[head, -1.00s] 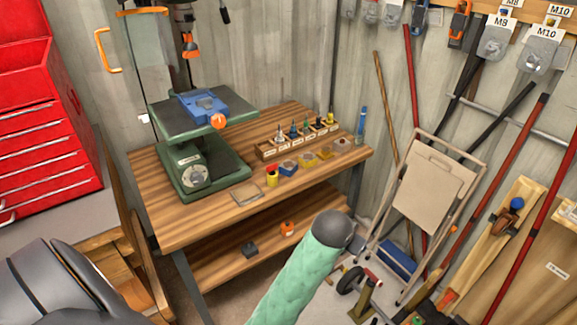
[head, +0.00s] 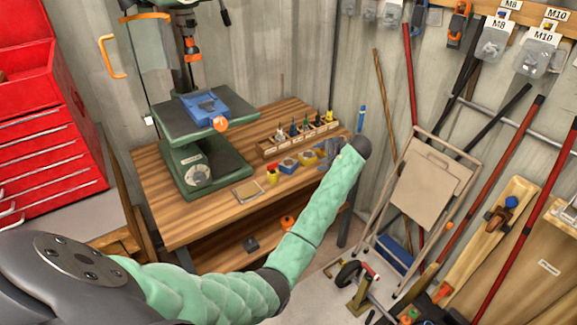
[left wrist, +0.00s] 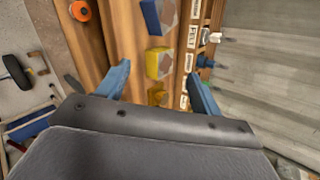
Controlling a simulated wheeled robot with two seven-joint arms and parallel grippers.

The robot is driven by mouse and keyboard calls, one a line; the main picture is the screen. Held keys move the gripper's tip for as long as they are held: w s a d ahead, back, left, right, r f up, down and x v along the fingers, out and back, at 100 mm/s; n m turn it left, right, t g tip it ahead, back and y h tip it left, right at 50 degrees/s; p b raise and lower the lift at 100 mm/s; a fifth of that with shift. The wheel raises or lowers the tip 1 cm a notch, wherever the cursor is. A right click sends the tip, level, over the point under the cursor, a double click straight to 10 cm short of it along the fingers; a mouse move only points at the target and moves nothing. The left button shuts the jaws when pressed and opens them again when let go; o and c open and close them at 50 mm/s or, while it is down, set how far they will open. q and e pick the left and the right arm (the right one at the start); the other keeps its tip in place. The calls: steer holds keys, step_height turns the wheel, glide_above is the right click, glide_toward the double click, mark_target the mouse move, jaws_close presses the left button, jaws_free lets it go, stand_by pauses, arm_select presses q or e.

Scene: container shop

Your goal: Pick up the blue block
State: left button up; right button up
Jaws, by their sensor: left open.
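The blue block (head: 288,165) lies on the wooden workbench top, in a row of small items in front of a labelled rack. In the left wrist view the blue block (left wrist: 152,17) is at the top, beyond my fingertips. My left gripper (left wrist: 162,78) is open and empty, its two blue fingers spread on either side of a yellow block (left wrist: 158,63). In the head view my left gripper (head: 328,153) is small and partly hidden by my wrist, at the right end of the row. My right gripper is not in view.
The rack (head: 300,138) of small tools stands behind the row. A green drill press (head: 205,165) with a blue vise (head: 203,105) stands left on the bench. A red and yellow item (head: 272,174) sits left of the blue block. A folding step stool (head: 428,180) leans at right.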

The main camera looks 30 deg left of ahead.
mark_target(290, 163)
arm_select(q)
steer(key=a+f+m+y, duration=0.1)
steer(key=s+a+f+m+g+y, duration=0.1)
steer(key=f+m, duration=0.1)
steer(key=a+f+m+g, duration=0.1)
steer(key=f+m, duration=0.1)
steer(key=shift+s+a+f+y, duration=0.15)
steer(key=shift+s+a+y, duration=0.15)
steer(key=shift+y, duration=0.1)
steer(key=shift+a+m+y, duration=0.25)
steer(key=shift+m+y, duration=0.05)
steer(key=shift+m, duration=0.7)
steer(key=shift+s+a+r+m+g, duration=0.15)
steer(key=shift+r+m+g, duration=0.2)
steer(key=shift+m, duration=0.35)
steer(key=shift+r+m, duration=0.15)
steer(key=shift+m, duration=1.35)
steer(key=shift+p+x, duration=0.5)
steer(key=shift+x, duration=0.9)
steer(key=x, duration=0.1)
steer(key=p+x, duration=0.2)
steer(key=x, duration=0.1)
steer(key=shift+a+r, duration=0.15)
steer(key=shift+r, duration=0.15)
steer(key=shift+a+f, duration=0.3)
steer(key=shift+a, duration=0.1)
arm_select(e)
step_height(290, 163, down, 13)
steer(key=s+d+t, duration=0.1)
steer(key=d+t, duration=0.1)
